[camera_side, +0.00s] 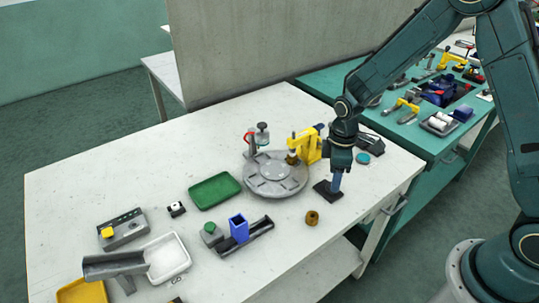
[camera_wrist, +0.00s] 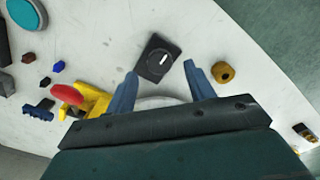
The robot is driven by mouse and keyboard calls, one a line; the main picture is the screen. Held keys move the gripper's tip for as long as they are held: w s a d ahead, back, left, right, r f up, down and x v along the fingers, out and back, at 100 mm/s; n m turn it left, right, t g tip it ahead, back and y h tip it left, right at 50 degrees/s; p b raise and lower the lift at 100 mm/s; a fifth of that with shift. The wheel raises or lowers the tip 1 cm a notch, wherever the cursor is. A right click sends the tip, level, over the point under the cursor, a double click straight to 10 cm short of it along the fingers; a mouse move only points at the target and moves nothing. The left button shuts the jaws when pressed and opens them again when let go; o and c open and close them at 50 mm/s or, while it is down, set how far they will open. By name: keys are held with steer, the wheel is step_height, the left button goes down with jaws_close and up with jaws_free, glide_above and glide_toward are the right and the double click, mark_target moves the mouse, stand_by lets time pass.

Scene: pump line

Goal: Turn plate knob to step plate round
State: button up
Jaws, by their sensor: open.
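The plate knob (camera_wrist: 158,57) is a dark round dial with a white mark on a black square base, and lies just ahead of my fingers in the wrist view. In the side view its black base (camera_side: 325,191) sits on the white table, right of the round grey plate (camera_side: 276,175). My gripper (camera_wrist: 161,70) is open, with its two blue fingers apart and nothing seen between them. In the side view my gripper (camera_side: 337,183) points down over the black base and hides the dial. I cannot tell whether the fingers touch it.
A brass ring (camera_side: 312,217) stands in front of the base. A yellow press (camera_side: 306,146) stands behind the plate's right side, and a red-and-grey device (camera_side: 259,138) at its back left. A teal disc (camera_side: 363,158) lies behind my gripper. A green tray (camera_side: 214,190) is left.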

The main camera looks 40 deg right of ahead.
step_height(320, 180, up, 11)
steer(key=shift+f, duration=0.2)
stand_by(0.3)
steer(key=s+r+m+t, duration=0.3)
steer(key=s+r+m, duration=0.1)
steer(key=s+r, duration=0.7)
steer(key=s+r+m+t, duration=0.2)
steer(key=s+r+m, duration=0.2)
steer(key=s, duration=0.7)
steer(key=shift+d+r+m+t, duration=0.25)
steer(key=shift+r+m+t, duration=0.05)
steer(key=shift+m, duration=0.2)
